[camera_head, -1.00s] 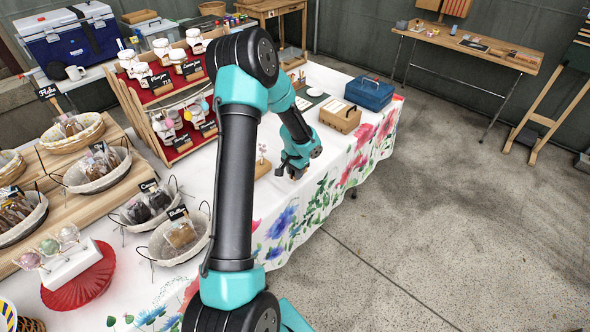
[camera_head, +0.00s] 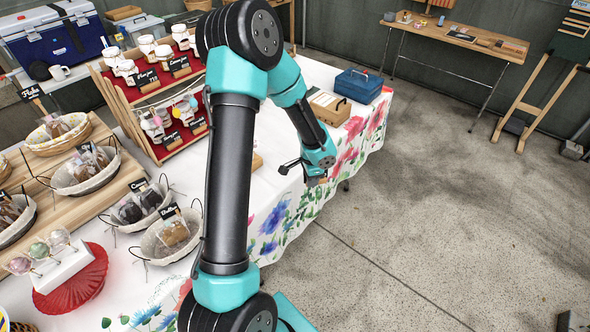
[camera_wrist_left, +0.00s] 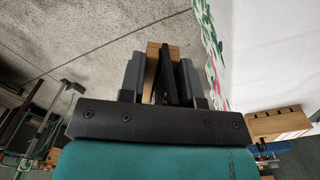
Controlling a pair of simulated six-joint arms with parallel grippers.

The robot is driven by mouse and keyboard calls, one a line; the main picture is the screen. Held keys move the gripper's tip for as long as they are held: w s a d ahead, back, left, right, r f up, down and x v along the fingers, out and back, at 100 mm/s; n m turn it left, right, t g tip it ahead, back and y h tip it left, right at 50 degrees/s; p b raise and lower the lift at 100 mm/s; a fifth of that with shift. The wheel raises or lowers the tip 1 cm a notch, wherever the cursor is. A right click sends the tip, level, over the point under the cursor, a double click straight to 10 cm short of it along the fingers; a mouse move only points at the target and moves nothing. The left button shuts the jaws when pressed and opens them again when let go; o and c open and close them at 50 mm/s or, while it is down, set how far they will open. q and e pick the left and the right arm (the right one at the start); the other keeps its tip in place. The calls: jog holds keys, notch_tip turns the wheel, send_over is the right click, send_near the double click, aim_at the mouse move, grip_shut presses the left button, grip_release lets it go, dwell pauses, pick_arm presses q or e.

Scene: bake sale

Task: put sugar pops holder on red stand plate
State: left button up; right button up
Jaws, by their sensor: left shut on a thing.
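A white holder (camera_head: 62,270) with several round pops (camera_head: 39,250), pink and greenish, stands on the red stand plate (camera_head: 72,296) at the lower left of the head view. No gripper is near them. My left gripper (camera_head: 314,179) is far to the right, by the table's right edge. In the left wrist view the left gripper (camera_wrist_left: 163,75) is shut on a small wooden and black thing (camera_wrist_left: 153,57); I cannot tell what it is. My right gripper is not in view.
Wire-handled baskets (camera_head: 175,238) of bagged treats stand just right of and behind the plate. A red-shelved rack (camera_head: 160,90), a wooden box (camera_head: 328,107) and a blue case (camera_head: 358,85) stand farther back. Open floor (camera_head: 420,230) lies to the right.

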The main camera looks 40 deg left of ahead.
pick_arm(q)
jog(key=s+d+r+m, duration=0.2)
jog(key=s+d+m, duration=0.1)
jog(key=d, duration=0.4)
jog(key=s+d+r+m, duration=0.2)
jog(key=s+d+m, duration=0.1)
jog(key=d+m, duration=0.3)
jog(key=shift+s+d+r, duration=0.25)
jog(key=shift+d, duration=0.3)
jog(key=shift+a, duration=0.1)
